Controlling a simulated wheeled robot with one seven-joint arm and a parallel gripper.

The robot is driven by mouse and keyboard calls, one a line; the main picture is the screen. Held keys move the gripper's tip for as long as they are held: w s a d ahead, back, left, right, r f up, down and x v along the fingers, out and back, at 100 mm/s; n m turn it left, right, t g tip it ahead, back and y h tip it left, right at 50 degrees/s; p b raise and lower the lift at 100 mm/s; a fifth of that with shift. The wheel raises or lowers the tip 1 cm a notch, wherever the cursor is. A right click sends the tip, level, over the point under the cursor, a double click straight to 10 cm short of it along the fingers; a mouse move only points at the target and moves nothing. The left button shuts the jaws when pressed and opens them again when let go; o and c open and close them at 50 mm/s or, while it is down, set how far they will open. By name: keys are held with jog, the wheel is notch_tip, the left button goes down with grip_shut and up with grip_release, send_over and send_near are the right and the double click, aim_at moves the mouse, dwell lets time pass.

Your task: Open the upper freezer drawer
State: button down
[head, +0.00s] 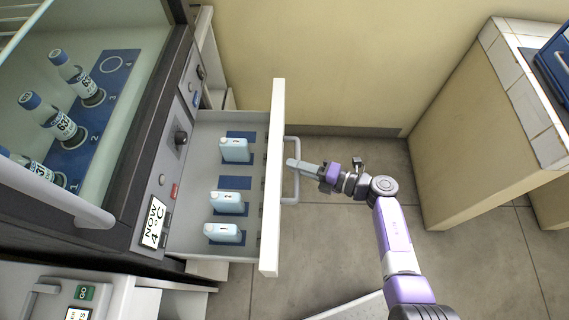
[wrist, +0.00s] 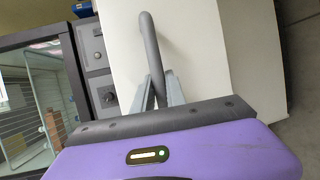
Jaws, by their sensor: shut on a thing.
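The upper freezer drawer (head: 273,185) is pulled out to the right of the cabinet in the head view. Its white front panel stands well clear of the cabinet, and the tray inside is exposed. Its grey bar handle (head: 292,172) is on the outer face; the handle also shows in the wrist view (wrist: 152,45). My gripper (head: 290,163) is at the handle, with its two fingers on either side of the bar in the wrist view (wrist: 160,92). It is shut on the handle. Several pale blue bottles (head: 236,150) stand in the drawer on dark blue marked spots.
Glass-fronted cabinet (head: 110,60) at left holds several blue-capped bottles (head: 75,77) on a numbered blue mat. Its label reads "NOW 4°C" (head: 153,222). A tiled counter (head: 520,85) with a blue case (head: 556,65) stands at right. Floor (head: 340,230) between is open.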

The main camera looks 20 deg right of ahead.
jog(key=shift+s+d, duration=0.2)
jog(key=shift+d, duration=0.4)
jog(key=c, duration=1.4)
grip_release()
jog(key=shift+o, duration=0.2)
jog(key=v, duration=0.7)
jog(key=shift+s+d, duration=0.25)
jog(key=shift+d, duration=0.05)
